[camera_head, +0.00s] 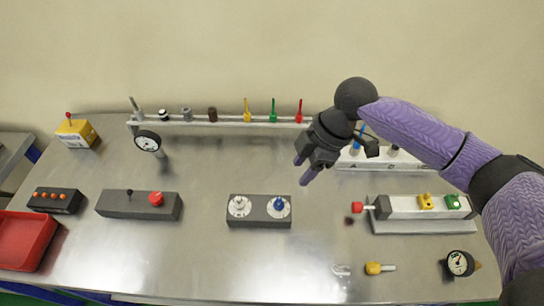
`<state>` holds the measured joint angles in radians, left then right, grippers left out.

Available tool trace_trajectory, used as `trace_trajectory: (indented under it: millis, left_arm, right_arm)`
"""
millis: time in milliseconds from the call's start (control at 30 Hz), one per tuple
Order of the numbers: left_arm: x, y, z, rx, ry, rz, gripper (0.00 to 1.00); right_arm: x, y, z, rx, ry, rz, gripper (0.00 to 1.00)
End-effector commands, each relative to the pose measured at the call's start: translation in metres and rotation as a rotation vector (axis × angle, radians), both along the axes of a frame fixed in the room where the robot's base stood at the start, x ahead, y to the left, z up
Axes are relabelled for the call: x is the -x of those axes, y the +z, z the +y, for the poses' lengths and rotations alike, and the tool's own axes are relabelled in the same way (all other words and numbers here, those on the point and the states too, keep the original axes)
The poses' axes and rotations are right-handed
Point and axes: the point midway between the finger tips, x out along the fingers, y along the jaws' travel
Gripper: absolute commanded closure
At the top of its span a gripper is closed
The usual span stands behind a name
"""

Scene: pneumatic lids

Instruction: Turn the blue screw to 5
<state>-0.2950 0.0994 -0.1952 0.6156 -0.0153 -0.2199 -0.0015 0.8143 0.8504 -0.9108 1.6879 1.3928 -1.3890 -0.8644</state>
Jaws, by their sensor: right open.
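The blue screw (278,204) stands in the middle of a white dial on the right half of a dark grey block (260,223). A second dial with a white screw (239,205) is on the left half of that block. The dial numbers are too small to read. My right gripper (304,173) is open and empty, above and to the right of the blue screw, apart from it. The left gripper does not show.
A rail (225,123) with several coloured valves runs along the back. A grey block with a red knob (155,199) stands to the left. A red tray (27,240) is at the far left. A cylinder unit (400,212) stands to the right. Bare metal table lies in front.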

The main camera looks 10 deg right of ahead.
Motion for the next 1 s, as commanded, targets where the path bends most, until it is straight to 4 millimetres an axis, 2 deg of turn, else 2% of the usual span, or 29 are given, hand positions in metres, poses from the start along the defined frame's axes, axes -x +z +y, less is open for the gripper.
trace_trajectory:
  millis: [67, 167, 400, 500, 633, 867, 1000]
  left_arm:
    - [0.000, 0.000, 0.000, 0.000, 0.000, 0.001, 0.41]
    - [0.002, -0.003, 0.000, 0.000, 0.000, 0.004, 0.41]
    - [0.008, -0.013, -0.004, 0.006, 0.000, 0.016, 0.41]
    - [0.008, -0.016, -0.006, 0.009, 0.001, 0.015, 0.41]
    - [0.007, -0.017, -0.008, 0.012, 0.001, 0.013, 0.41]
    - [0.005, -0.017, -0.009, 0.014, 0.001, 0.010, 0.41]
    - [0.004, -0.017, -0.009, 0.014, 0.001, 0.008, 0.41]
  right_arm:
    - [0.000, -0.002, 0.001, 0.000, 0.000, 0.001, 0.47]
    - [0.000, -0.015, 0.006, -0.001, 0.001, 0.004, 0.47]
    - [-0.001, -0.069, 0.028, -0.001, 0.000, 0.004, 0.47]
    - [-0.002, -0.084, 0.034, -0.001, 0.000, 0.002, 0.47]
    - [-0.002, -0.092, 0.038, 0.000, -0.001, 0.001, 0.47]
    - [-0.002, -0.092, 0.038, 0.000, -0.001, 0.000, 0.47]
    - [-0.002, -0.092, 0.038, 0.000, -0.002, 0.001, 0.77]
